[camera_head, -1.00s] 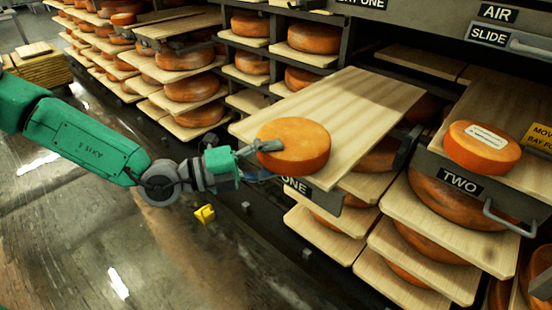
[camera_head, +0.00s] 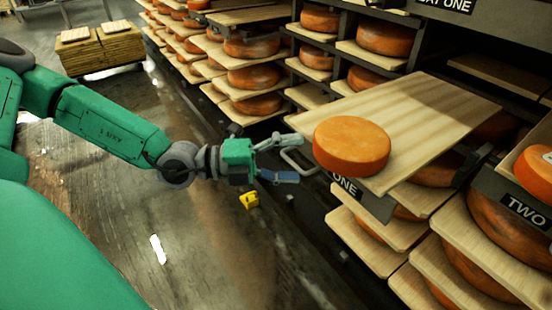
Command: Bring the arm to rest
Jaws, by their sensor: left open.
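My left arm reaches in from the left. Its gripper (camera_head: 285,160) is open and empty, with its fingers spread just left of the pulled-out board. An orange cheese wheel (camera_head: 351,147) lies flat near the left corner of the wooden board (camera_head: 423,110). The gripper is apart from the wheel. The board juts out above the label reading ONE (camera_head: 346,186). My right gripper does not show.
Shelves with several cheese wheels (camera_head: 383,38) fill the back and right. A label reading TWO (camera_head: 525,212) and another wheel (camera_head: 537,168) are at right. A yellow piece (camera_head: 249,199) lies on the floor below my gripper. A stack of boards (camera_head: 102,50) stands back left. The floor (camera_head: 200,250) is mostly open.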

